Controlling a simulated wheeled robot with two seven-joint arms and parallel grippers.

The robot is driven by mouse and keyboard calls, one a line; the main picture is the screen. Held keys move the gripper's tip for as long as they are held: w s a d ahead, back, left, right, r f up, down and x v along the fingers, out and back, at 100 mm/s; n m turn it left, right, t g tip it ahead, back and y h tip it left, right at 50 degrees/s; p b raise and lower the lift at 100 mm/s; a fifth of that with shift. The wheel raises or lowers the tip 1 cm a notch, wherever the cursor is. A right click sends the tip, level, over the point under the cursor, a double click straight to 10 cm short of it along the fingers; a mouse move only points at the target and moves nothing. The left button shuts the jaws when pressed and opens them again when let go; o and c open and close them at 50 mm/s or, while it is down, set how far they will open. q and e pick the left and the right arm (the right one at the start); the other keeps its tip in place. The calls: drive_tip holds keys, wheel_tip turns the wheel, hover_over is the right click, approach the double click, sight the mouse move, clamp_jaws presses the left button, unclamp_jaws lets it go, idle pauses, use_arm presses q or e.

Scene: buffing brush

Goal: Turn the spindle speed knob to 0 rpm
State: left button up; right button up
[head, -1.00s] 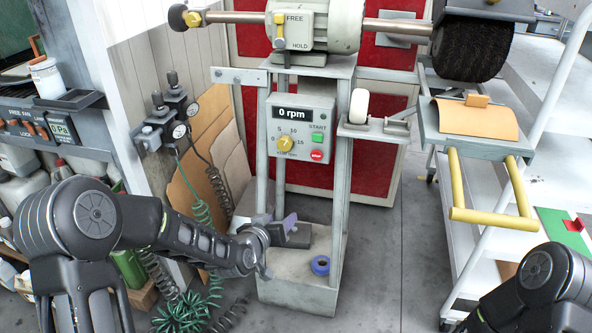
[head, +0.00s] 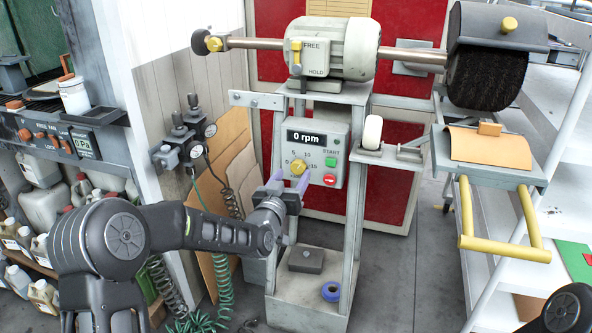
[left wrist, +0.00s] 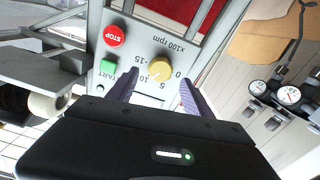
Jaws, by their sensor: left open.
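The yellow spindle speed knob (head: 298,167) is on the grey control panel (head: 335,150), under a display (head: 306,138) reading "0 rpm". My left gripper (head: 290,182), with purple fingers, is open just in front of and below the knob in the head view. In the left wrist view, the knob (left wrist: 159,71) shows between and beyond the two open fingertips, apart from them as far as I can tell. The dial numbers 0, 5, 10 and 15 surround it; I cannot read its pointer for sure. My right gripper is out of view; only part of that arm shows.
A green START button (head: 331,158) and red STOP button (head: 329,180) sit right of the knob. A white roller (head: 372,132) on a bracket is at the panel's right. Hoses and gauges (head: 210,129) stand left. A blue tape roll (head: 330,291) lies on the lower shelf.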

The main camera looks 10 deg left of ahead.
sight(297, 169)
use_arm(q)
drive_tip(key=shift+w+d, duration=0.1)
drive_tip(key=shift+w, duration=1.9)
drive_tip(key=shift+c, duration=0.5)
clamp_jaws()
